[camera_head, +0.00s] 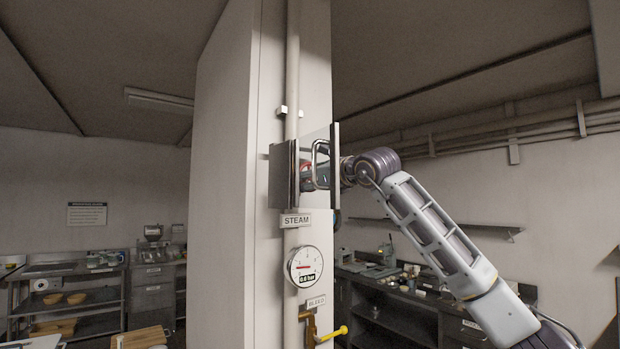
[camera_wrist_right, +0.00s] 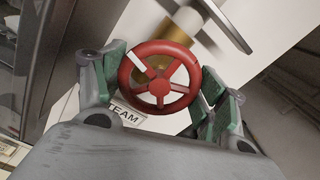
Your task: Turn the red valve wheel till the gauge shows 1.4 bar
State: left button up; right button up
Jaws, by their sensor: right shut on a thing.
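The red valve wheel (camera_wrist_right: 159,89) is spoked and shows face-on in the right wrist view. In the head view only a bit of it (camera_head: 306,171) shows inside the open metal housing (camera_head: 283,175). My right gripper (camera_wrist_right: 160,92) has its green-padded fingers on both sides of the wheel's rim and is shut on it. In the head view my right arm reaches in from the right, and the fingers are mostly hidden by the housing. The gauge (camera_head: 304,266) hangs below on the pipe; its display reads 0.6 bar. My left gripper is not in view.
A STEAM label (camera_head: 296,220) is between the housing and the gauge. Below is a BLEED label (camera_head: 316,301) and a brass valve with a yellow lever (camera_head: 333,334). A door with a bar handle (camera_head: 320,165) stands open beside the wheel. Workbenches stand on both sides.

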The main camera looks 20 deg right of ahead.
jog(key=shift+f, duration=0.1)
dwell(0.3)
jog(key=o, duration=1)
jog(key=shift+a+r, duration=0.1)
jog(key=shift+r, duration=4.95)
jog(key=shift+c, duration=0.3)
